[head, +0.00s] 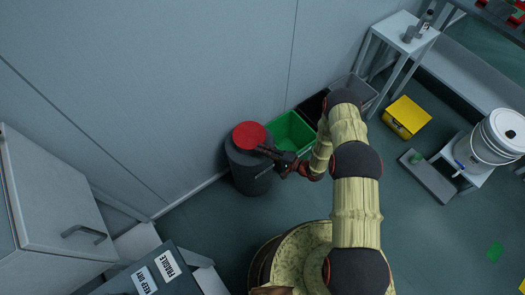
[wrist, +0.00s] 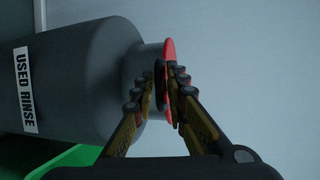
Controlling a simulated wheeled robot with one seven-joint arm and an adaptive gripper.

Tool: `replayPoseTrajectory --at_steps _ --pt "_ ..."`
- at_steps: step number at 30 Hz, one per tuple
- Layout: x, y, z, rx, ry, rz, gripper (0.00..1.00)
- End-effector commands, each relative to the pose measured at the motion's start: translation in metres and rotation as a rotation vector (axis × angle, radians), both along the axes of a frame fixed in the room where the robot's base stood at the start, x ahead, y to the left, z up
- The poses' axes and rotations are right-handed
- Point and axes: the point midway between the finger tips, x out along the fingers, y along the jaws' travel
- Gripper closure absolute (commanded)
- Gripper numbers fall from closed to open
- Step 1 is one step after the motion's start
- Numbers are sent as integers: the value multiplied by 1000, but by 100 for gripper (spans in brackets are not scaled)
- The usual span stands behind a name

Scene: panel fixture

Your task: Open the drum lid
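The dark grey drum (head: 250,178) stands against the wall. Its round red lid (head: 248,134) lies flat over the top, seemingly closed. In the wrist view the drum (wrist: 85,75) lies sideways in the picture with a "USED RINSE" label, and the red lid (wrist: 169,50) shows edge-on over a lighter neck. My gripper (head: 268,152) is at the lid's near right edge. In the wrist view the fingers of my gripper (wrist: 162,77) converge around the lid's edge and a dark piece there. I cannot tell whether they grip it.
A green open bin (head: 292,132) stands close to the drum's right, with dark and grey bins beyond it. A yellow box (head: 406,117) and a white bucket (head: 492,140) are farther right. A grey cabinet (head: 58,190) stands at the left. The floor before the drum is clear.

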Motion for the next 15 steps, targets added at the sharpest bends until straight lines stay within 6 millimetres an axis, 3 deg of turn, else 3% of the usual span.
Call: replayPoseTrajectory --at_steps 5,15 --pt "-1 0 -2 -2 5 -1 100" --pt "-2 -1 -4 -4 9 -2 100"
